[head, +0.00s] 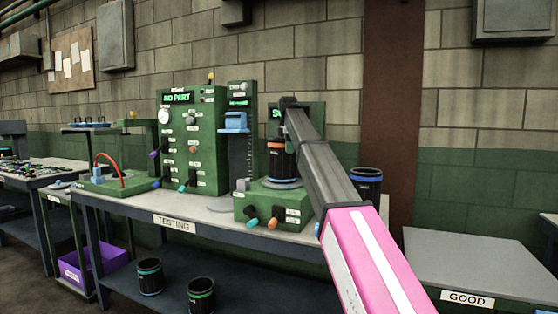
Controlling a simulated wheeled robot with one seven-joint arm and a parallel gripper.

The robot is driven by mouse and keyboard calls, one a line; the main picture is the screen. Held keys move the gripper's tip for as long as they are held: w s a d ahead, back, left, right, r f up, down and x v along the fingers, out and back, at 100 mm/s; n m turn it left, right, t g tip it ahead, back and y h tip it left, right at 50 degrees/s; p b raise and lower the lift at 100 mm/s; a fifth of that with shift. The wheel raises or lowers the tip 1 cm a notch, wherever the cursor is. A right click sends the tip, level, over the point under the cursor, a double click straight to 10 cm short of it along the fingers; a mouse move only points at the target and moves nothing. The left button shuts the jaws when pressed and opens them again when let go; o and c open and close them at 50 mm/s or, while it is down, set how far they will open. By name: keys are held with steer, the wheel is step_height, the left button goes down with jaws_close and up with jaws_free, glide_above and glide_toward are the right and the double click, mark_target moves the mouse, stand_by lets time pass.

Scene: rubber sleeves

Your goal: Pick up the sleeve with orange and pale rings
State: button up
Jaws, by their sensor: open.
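A dark sleeve (282,163) with an orange ring near its top stands upright on a green test fixture (262,207) on the testing bench. A paler band shows around its foot, but I cannot tell if it belongs to the sleeve or the fixture. My gripper (288,103) is open at the far end of my grey and pink arm, above and close to the top of this sleeve. The fingers are small and dark, so I cannot tell whether they touch it.
Another dark sleeve (367,183) with a blue ring stands right of my arm. Two more sleeves, one blue-ringed (150,279) and one green-ringed (201,299), stand on the lower shelf. A tall green panel (208,150) reads NO PART. The GOOD table (480,255) is bare.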

steer(key=shift+c, duration=0.3)
jaws_close()
stand_by(1.2)
